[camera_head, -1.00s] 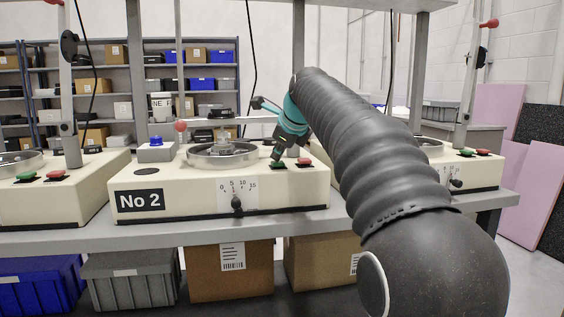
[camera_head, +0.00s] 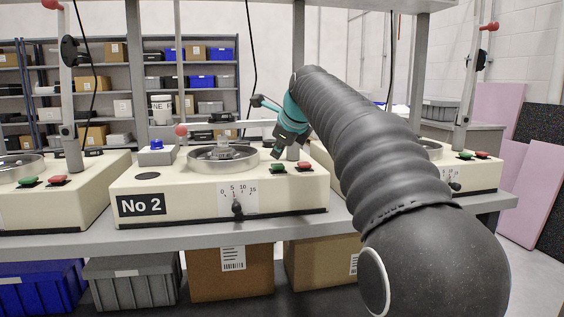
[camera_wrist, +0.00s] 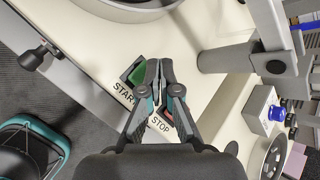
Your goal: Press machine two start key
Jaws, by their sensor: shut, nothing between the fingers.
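The machine marked No 2 (camera_head: 178,222) is a cream box on the bench. Its green start key (camera_head: 278,170) is on the front right of its top, with the red stop key (camera_head: 304,166) to its right. In the wrist view the green key (camera_wrist: 138,76) is labelled START and the red key (camera_wrist: 168,113) STOP; the fingers partly cover both. My gripper (camera_head: 277,153) is shut and empty, tips down, just above the green key with a small visible gap. Its fingertips (camera_wrist: 159,66) appear beside the green key in the wrist view.
Machine two carries a round dish (camera_head: 222,158), a blue button box (camera_head: 157,154) and a front dial knob (camera_head: 237,208). Similar machines with green and red keys stand to the left (camera_head: 45,205) and right (camera_head: 478,172). A grey post (camera_wrist: 225,58) stands close to my gripper.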

